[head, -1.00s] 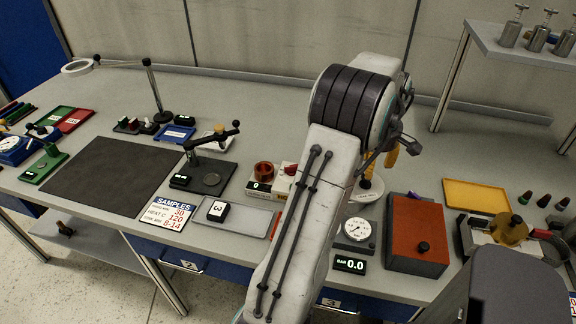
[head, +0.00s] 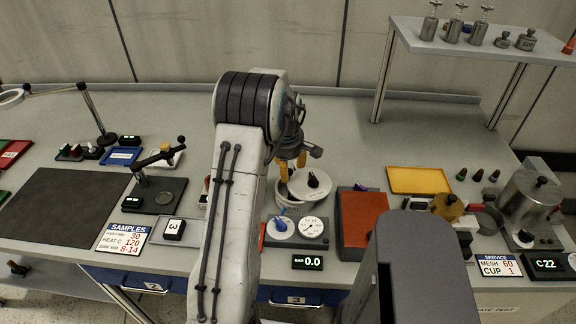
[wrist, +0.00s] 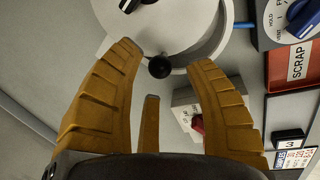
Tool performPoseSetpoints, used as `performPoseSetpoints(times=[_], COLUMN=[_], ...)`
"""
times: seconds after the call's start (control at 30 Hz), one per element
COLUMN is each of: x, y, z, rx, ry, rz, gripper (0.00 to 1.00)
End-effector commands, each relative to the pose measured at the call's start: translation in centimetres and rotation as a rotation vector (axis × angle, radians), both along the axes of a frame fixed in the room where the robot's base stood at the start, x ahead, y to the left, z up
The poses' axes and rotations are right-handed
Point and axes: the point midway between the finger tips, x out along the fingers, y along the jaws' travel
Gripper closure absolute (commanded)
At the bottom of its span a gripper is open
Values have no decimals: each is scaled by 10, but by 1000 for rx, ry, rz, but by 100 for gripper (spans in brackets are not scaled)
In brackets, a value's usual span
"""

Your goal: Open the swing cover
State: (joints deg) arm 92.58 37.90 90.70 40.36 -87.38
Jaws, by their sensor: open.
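A round pale cover (head: 314,186) with a black knob on top sits on a white drum (head: 284,199) behind the dials in the head view. I take this to be the swing cover. In the wrist view the pale cover (wrist: 180,25) fills the top middle, with a small dark ball knob (wrist: 158,67) at its near edge. My gripper (head: 291,164) is at the cover's left side in the head view. In the wrist view its orange fingers (wrist: 163,58) are spread on either side of the ball knob. Contact cannot be told. My arm hides part of the drum area.
A blue-pointer dial (head: 281,227) and a gauge (head: 313,228) stand in front of the drum. A red-brown topped box (head: 361,219) is to the right. A yellow tray (head: 419,180) lies behind it. A steel shelf (head: 480,43) stands at the back right.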

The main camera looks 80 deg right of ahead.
Motion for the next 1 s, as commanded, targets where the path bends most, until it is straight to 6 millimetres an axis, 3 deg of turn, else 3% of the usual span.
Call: performPoseSetpoints(times=[0.2,0.6,1.0], x=[0,0,0], y=[-3,-4,-4], z=[-17,-21,-20], rx=[2,0,0], ry=[0,0,0], rz=[0,0,0], gripper=[52,49,85])
